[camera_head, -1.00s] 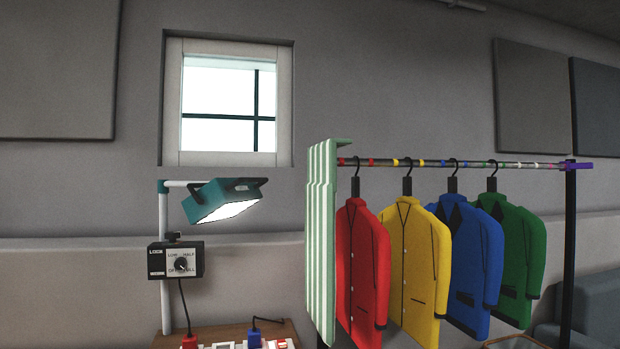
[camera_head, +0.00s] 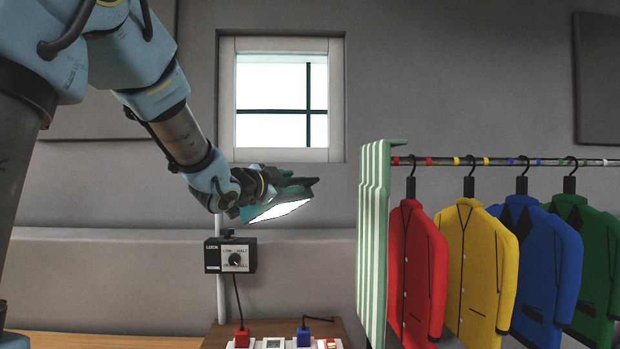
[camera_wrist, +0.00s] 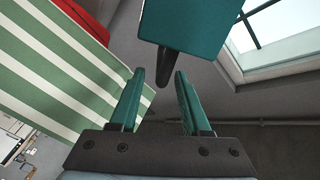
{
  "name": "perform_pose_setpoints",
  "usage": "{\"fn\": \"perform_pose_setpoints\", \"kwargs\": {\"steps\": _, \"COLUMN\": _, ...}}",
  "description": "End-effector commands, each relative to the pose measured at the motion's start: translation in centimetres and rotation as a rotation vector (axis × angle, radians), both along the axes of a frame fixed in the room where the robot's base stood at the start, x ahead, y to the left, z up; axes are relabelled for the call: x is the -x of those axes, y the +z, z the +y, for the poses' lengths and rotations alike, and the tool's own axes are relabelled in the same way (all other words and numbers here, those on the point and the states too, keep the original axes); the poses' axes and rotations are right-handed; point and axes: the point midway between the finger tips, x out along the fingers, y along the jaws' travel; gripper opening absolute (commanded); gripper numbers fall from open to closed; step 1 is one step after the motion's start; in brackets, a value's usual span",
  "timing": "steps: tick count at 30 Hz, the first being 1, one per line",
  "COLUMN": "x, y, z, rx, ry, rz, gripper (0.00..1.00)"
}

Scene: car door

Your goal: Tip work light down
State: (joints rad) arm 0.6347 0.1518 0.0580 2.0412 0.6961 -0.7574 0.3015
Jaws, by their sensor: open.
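The work light is a teal box lamp on a white pole, with its lit white face (camera_head: 280,210) angled downward in the head view. My gripper (camera_head: 306,182) is at the top of the lamp and hides much of its body and handle. In the wrist view the teal lamp body (camera_wrist: 188,24) is just ahead. My gripper (camera_wrist: 159,76) is open, with its two teal fingers apart. A dark rounded bar of the lamp (camera_wrist: 163,52) reaches toward the gap between the fingertips. I cannot tell whether anything touches.
A control box (camera_head: 231,256) with a dial sits on the pole below the lamp. A striped green-and-white panel (camera_head: 373,235) stands to the right, before a rail of coats (camera_head: 465,265). It is close in the wrist view (camera_wrist: 60,75). A window (camera_head: 283,100) is behind.

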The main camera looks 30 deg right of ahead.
Motion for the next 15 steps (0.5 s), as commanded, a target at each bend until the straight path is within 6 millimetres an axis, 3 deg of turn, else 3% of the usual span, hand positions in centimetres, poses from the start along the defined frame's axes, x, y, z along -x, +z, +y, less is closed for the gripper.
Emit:
{"fn": "perform_pose_setpoints", "kwargs": {"steps": 6, "x": -2.1, "y": 0.2, "z": -3.6, "rx": -0.002, "ry": 0.000, "rz": 0.004, "gripper": 0.47}}
{"fn": "perform_pose_setpoints", "kwargs": {"steps": 15, "x": -3.5, "y": 0.1, "z": -5.9, "rx": 0.000, "ry": 0.002, "rz": 0.002, "gripper": 0.47}}
